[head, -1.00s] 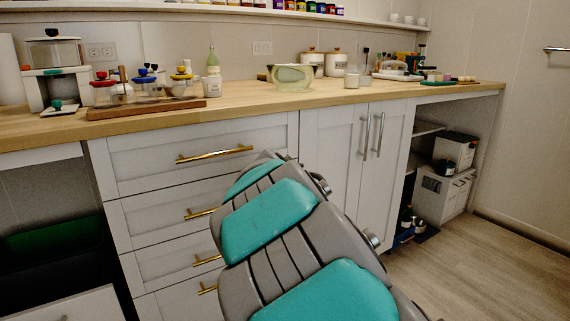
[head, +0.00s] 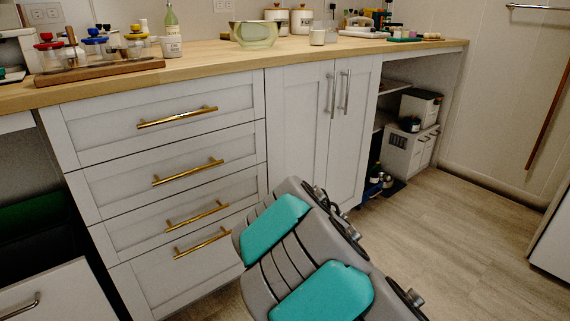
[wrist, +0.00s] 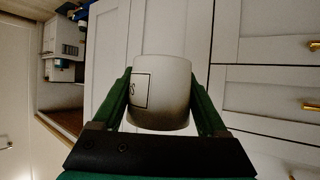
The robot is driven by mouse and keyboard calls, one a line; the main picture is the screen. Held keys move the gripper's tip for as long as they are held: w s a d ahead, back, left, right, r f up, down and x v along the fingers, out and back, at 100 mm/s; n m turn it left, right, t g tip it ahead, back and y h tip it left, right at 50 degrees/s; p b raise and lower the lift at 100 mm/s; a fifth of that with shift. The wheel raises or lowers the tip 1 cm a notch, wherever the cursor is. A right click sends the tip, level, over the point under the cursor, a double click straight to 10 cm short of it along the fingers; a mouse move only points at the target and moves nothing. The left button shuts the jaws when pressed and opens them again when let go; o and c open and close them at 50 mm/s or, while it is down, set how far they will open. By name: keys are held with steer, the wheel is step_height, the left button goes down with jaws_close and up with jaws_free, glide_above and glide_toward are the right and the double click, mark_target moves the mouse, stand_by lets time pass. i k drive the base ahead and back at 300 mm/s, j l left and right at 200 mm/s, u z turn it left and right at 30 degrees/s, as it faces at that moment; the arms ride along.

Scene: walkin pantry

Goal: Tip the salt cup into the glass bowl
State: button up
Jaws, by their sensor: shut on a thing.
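My gripper (wrist: 162,98) is shut on a white cup (wrist: 168,85) in the wrist view. The cup sits between the two green fingers. Part of a black-framed label shows on its side, and only a letter or so is readable, like an S. Its contents cannot be seen. In the head view my gripper and the held cup are out of sight; only my grey and teal arm shows, in front of the cabinets. The greenish glass bowl (head: 255,35) stands on the wooden counter (head: 215,52), apart from the gripper. Its inside is hard to make out.
Drawers with gold handles (head: 178,117) front the counter.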

mark_target(251, 34)
steer(key=l+u, duration=0.1)
steer(key=u, duration=1.95)
steer(key=k+l, duration=0.1)
steer(key=l, duration=0.4)
steer(key=k+l+u, duration=0.1)
steer(key=l, duration=0.4)
steer(key=k+l, duration=0.1)
steer(key=l, duration=0.4)
